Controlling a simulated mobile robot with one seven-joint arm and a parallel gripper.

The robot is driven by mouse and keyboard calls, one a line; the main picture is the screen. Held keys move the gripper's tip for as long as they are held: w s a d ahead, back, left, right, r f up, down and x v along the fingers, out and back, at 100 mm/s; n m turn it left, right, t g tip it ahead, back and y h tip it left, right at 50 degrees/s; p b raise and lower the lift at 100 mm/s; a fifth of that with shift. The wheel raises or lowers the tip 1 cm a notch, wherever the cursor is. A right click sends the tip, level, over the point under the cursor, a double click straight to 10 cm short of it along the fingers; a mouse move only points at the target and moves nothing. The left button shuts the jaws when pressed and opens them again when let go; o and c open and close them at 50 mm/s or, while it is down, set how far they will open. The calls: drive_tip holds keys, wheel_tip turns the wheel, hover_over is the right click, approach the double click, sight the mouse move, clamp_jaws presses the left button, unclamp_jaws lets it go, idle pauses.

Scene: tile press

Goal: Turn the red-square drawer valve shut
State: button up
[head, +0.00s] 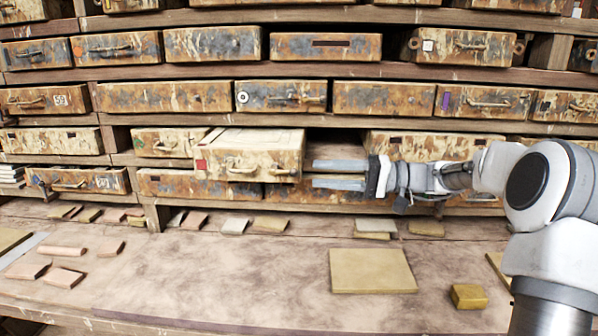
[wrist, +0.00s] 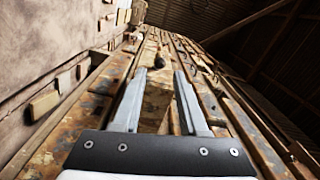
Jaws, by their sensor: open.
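The drawer with the red square (head: 222,163) is mottled cream and rust and stands pulled out from the shelf. Its red square is at the front's left end, and a metal handle (head: 243,171) is on the front. I cannot make out a separate valve. My gripper (head: 314,173) is open, with its two grey fingers pointing left close to the drawer's right side. I cannot tell whether they touch it. In the wrist view the open fingers (wrist: 158,75) have a mottled wooden face between and beyond them, with a small dark piece farther off.
Rows of similar drawers fill the shelf, including a drawer (head: 435,146) to the right of a dark gap. The bench (head: 200,270) below holds loose tiles, a large tan slab (head: 372,271) and a yellow block (head: 469,296). Its front middle is clear.

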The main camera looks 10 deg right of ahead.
drive_tip(key=s+d, duration=0.1)
drive_tip(key=d, duration=0.8)
drive_tip(key=shift+s+p, duration=0.3)
drive_tip(key=shift+s, duration=0.1)
drive_tip(key=shift+d, duration=0.1)
